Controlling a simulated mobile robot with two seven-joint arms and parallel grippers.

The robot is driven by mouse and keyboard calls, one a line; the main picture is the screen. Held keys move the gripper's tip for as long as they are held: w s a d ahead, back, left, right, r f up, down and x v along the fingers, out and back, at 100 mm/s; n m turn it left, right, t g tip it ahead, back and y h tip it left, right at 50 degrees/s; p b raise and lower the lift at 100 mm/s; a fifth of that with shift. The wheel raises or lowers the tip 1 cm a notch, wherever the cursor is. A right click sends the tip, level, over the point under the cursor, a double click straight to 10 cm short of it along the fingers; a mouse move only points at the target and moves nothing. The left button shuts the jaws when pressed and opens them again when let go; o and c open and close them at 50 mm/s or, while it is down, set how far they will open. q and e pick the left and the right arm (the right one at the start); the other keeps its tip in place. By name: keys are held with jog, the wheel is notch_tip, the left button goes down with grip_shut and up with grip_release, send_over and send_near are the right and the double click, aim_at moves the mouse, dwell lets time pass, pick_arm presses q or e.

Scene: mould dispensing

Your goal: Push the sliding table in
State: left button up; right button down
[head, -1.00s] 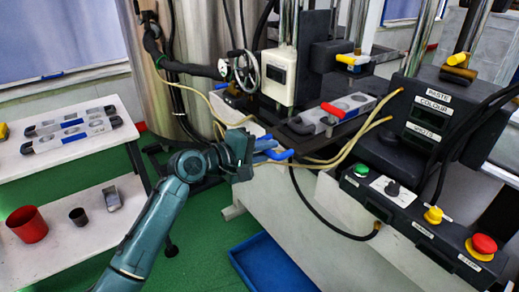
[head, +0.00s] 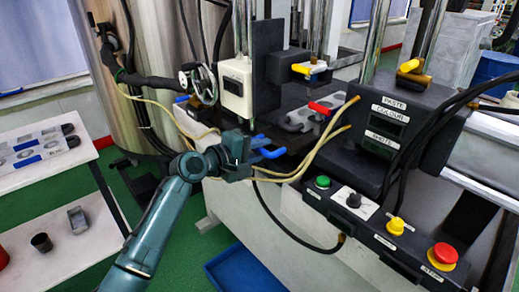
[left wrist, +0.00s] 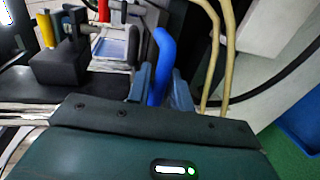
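The sliding table (head: 293,138) is a dark slab in the machine at the centre of the head view, largely hidden. A metal mould (head: 298,120) with a red handle (head: 320,108) sits there, partly hidden behind a dark upright. A blue handle (head: 272,153) sticks out at the front. My left gripper (head: 255,157) is at this handle. In the left wrist view, the blue handle (left wrist: 162,60) stands between the two fingers of my left gripper (left wrist: 161,92), which look closed around it. My right gripper is not in view.
A control box (head: 390,130) with cables and a button panel (head: 370,220) stand at the right. A white gauge box (head: 237,88) is above the table. Beige hoses (head: 315,155) hang close to my gripper. A blue bin (head: 255,268) lies below. A white side shelf (head: 60,185) is at left.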

pick_arm(q)
jog(key=shift+o, duration=1.1)
jog(key=shift+s+a, duration=0.1)
jog(key=v, duration=1.3)
jog(key=shift+p, duration=0.4)
